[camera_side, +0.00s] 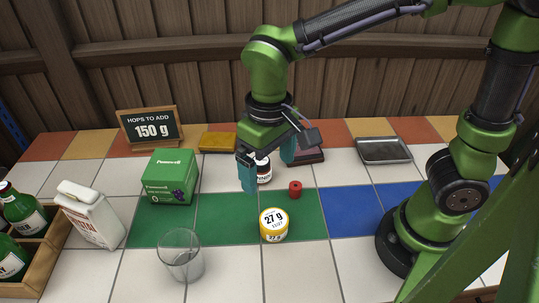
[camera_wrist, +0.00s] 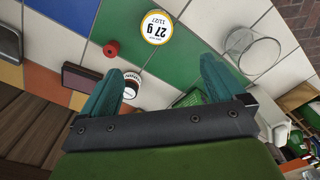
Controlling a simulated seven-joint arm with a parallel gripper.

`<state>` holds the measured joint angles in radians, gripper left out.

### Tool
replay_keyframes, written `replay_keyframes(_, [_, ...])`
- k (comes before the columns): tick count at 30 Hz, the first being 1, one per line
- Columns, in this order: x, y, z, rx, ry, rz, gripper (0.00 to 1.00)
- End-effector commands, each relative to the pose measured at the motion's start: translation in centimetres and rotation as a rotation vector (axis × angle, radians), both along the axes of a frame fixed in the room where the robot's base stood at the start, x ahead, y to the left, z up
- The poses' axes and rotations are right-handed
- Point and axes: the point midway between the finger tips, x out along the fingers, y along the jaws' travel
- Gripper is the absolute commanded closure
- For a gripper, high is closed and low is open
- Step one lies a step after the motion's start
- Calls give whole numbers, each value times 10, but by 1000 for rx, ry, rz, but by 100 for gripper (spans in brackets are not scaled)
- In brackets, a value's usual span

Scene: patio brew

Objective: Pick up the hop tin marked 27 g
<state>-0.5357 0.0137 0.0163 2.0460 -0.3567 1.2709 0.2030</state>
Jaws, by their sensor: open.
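The hop tin marked 27 g (camera_side: 274,225) is a short round tin with a yellow side band and white label, upright on the green tiles. In the wrist view the same tin (camera_wrist: 156,27) shows its white lid at the top, beyond the fingertips. My gripper (camera_side: 268,172) is open and empty, with teal fingers, above and behind the tin. The wrist view shows my gripper (camera_wrist: 163,80) with its fingers spread apart and nothing between them. A dark jar with a white label (camera_side: 263,170) stands behind the fingers, partly hidden.
A red spool-like piece (camera_side: 295,188) sits right of the tin. A clear glass (camera_side: 181,257) stands front left. A green box (camera_side: 169,177), white carton (camera_side: 91,214) and bottle crate (camera_side: 45,255) are left. Behind are a 150 g sign (camera_side: 151,128), yellow sponge-like block (camera_side: 217,142) and metal tray (camera_side: 383,151).

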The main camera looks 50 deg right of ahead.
Motion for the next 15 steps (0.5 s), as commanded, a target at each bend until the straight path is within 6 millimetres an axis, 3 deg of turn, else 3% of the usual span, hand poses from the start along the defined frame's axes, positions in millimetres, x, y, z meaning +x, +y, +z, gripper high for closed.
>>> replay_keyframes(15, [-2,-2,-101,-2,7,-5,4])
